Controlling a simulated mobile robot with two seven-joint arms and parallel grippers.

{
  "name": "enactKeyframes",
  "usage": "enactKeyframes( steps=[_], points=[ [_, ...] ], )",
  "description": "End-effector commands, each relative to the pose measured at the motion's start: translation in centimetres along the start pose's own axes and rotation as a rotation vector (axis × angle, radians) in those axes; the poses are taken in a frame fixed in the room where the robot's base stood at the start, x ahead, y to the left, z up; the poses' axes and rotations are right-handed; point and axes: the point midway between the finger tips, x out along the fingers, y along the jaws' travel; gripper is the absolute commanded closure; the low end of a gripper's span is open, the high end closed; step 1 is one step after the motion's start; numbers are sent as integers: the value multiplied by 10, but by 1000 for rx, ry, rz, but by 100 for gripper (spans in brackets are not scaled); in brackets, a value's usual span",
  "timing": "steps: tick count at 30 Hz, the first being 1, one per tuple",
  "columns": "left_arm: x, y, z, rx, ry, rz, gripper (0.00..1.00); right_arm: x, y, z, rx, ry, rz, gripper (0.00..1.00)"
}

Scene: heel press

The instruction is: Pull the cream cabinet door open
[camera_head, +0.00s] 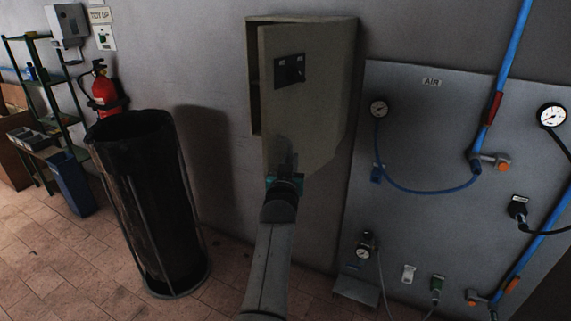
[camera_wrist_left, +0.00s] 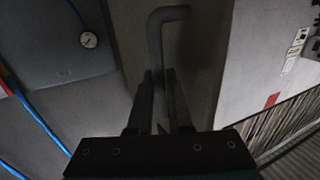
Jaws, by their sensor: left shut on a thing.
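The cream cabinet (camera_head: 350,70) hangs on the wall in the middle of the head view. Its door (camera_head: 310,110) stands partly open, its left edge swung out from the body, with a dark gap (camera_head: 254,85) along that side. A dark panel with labels sits on the door's upper part. My left gripper (camera_head: 284,162) is at the door's lower left. In the left wrist view its fingers (camera_wrist_left: 160,100) are shut on a grey bent bar handle (camera_wrist_left: 155,45) on the door face (camera_wrist_left: 205,45). The handle is hardly visible in the head view. My right gripper is not in view.
A tall black bin (camera_head: 150,200) in a frame stands on the floor to the left. A grey air panel (camera_head: 420,130) with gauges and blue hoses is close on the right. A red extinguisher (camera_head: 104,90) and a green shelf (camera_head: 45,90) are farther left.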

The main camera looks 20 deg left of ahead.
Motion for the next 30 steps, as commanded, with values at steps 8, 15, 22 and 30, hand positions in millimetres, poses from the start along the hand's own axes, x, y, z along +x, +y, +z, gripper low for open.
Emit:
enactKeyframes(
  steps=[8,15,22,30],
  points=[
    [1,2,-5,1,11,2,100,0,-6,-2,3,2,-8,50],
    [1,2,-4,0,9,1,66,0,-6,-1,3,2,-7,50],
    [1,1,-2,-1,4,1,53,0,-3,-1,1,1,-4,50],
    [0,0,-1,-1,2,0,53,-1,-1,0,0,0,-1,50]
  ],
)
